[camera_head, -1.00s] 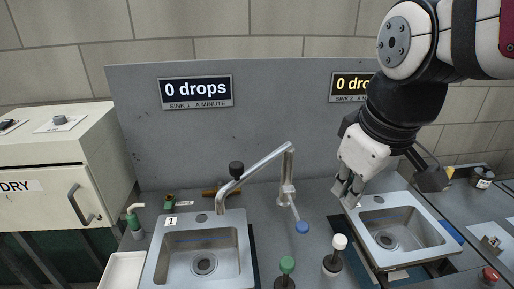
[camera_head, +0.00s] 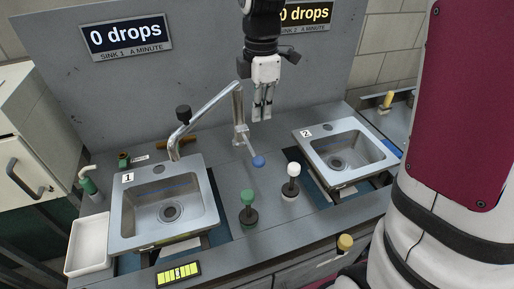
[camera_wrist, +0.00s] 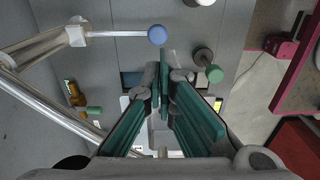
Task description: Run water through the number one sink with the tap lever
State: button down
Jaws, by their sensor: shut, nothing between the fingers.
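Sink 1 (camera_head: 207,215) is a steel basin labelled "1" at the left in the head view. The bent metal tap (camera_head: 205,105) ends at the back of this basin, its post standing to the right. From the post a short lever with a blue knob (camera_head: 258,161) sticks out toward the front. The blue knob also shows at the top of the wrist view (camera_wrist: 157,35). My gripper (camera_head: 262,117) points down, closed and empty, above and behind the blue knob and right of the post, apparently not touching. The display (camera_head: 126,37) reads "0 drops" for sink 1.
Sink 2 (camera_head: 308,148) is at the right, its display (camera_head: 306,13) also at 0 drops. A green knob (camera_head: 247,197) and a white knob (camera_head: 293,170) stand on the counter between the sinks. A black knob (camera_head: 184,113) sits by the spout. A white tray (camera_head: 88,245) lies at left.

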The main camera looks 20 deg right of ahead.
aim_at(260, 160)
notch_tip(260, 160, down, 14)
jog(key=shift+p, duration=0.55)
dwell(0.3)
